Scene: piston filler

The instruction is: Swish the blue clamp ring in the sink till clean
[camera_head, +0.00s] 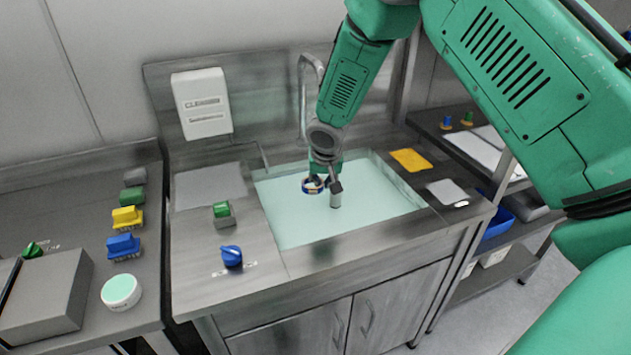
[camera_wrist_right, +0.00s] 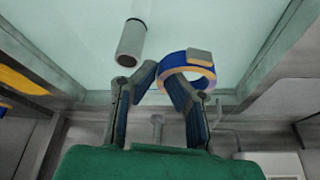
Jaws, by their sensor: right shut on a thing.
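The blue clamp ring (camera_head: 312,187) has orange-tan edges and a small grey block on its side. My right gripper (camera_head: 326,179) reaches down over the sink (camera_head: 386,208), which holds pale green-blue water. In the right wrist view the gripper (camera_wrist_right: 166,82) is shut on the ring (camera_wrist_right: 206,77), which sits at the right finger's tip. I cannot tell whether the ring touches the water. A grey cylinder (camera_head: 336,199) stands in the sink beside the gripper; it also shows in the wrist view (camera_wrist_right: 131,42). My left gripper is not in view.
A tall faucet (camera_head: 302,92) rises behind the sink. A white cleaner dispenser (camera_head: 202,104) hangs on the back panel. A green-handled part (camera_head: 222,212) and a blue knob (camera_head: 231,256) stand left of the sink. A yellow cloth (camera_head: 409,160) lies on the right rim.

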